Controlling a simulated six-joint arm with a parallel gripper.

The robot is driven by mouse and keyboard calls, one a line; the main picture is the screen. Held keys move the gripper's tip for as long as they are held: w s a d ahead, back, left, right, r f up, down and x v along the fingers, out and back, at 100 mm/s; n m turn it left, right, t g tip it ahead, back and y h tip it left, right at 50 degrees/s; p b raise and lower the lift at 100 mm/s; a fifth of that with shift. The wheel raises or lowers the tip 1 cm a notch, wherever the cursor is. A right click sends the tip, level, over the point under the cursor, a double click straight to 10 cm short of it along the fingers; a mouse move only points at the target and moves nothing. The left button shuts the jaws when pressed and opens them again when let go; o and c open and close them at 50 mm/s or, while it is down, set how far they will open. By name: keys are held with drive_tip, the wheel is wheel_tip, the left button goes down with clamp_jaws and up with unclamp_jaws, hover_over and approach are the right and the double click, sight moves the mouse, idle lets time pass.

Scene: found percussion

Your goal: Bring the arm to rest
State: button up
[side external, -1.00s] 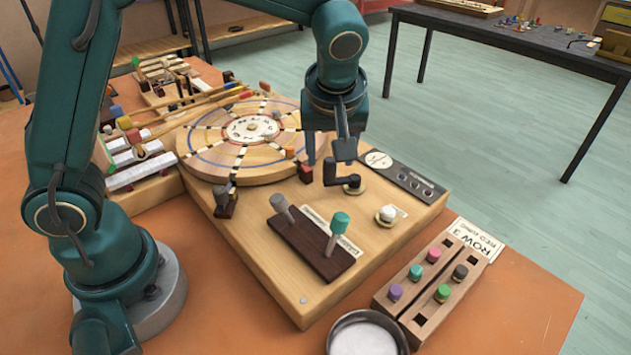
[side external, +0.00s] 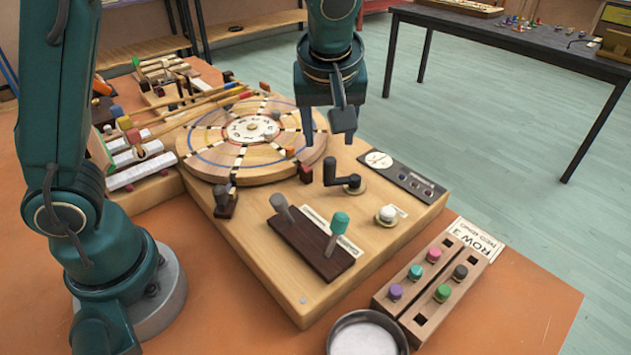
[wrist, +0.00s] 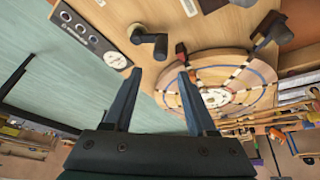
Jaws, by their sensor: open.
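My gripper (side external: 326,139) hangs above the wooden base board (side external: 262,254), over the right edge of the round wooden disc (side external: 213,154). Its jaws are open and empty in the side view. In the wrist view my gripper (wrist: 157,84) shows two spread fingers with nothing between them. A black crank handle (side external: 342,180) stands on the board below and slightly right of the fingers, apart from them. The crank (wrist: 147,42) and the disc (wrist: 208,68) also show in the wrist view, beyond the fingertips.
A dark block with two levers (side external: 312,243), a white knob (side external: 387,215) and a dial panel (side external: 405,177) sit on the board. A peg rack (side external: 430,290) and a round bowl (side external: 367,335) stand at the front right. Mallets and bars lie at the left.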

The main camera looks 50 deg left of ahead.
drive_tip(key=s+a+r+m+t+h, duration=0.1)
drive_tip(key=s+a+r+t, duration=0.1)
drive_tip(key=s+a+r, duration=0.35)
drive_tip(key=s+d+f+m+h, duration=0.1)
drive_tip(key=s+f+m, duration=0.1)
drive_tip(key=s+m, duration=0.2)
drive_tip(key=s+d+f+m+h, duration=0.1)
drive_tip(key=s+d+f+m, duration=0.1)
drive_tip(key=s+m, duration=0.3)
drive_tip(key=shift+s+d+f, duration=0.3)
drive_tip(key=shift+s, duration=0.55)
